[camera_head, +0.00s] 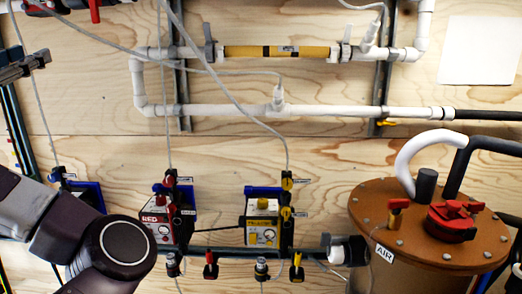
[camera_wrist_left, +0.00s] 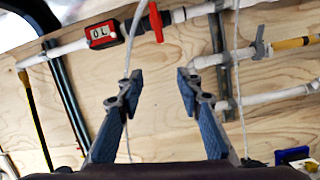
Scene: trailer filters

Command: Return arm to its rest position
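My left arm (camera_head: 108,252) comes in at the lower left of the head view, its dark links bent in front of the wooden wall. Part of my left gripper (camera_head: 24,67) shows at the left edge of that view. In the left wrist view both fingers of the left gripper (camera_wrist_left: 158,88) stand wide apart. Nothing is between the pads except the wall and a thin hose behind them. My right gripper is in neither view.
A red flow meter (camera_wrist_left: 103,34) and red valve handle (camera_wrist_left: 156,22) sit on a white pipe. A yellow filter tube (camera_head: 278,52) is on the wall. Red (camera_head: 160,218) and yellow (camera_head: 262,222) pump boxes stand below. A brown tank (camera_head: 420,215) fills the right.

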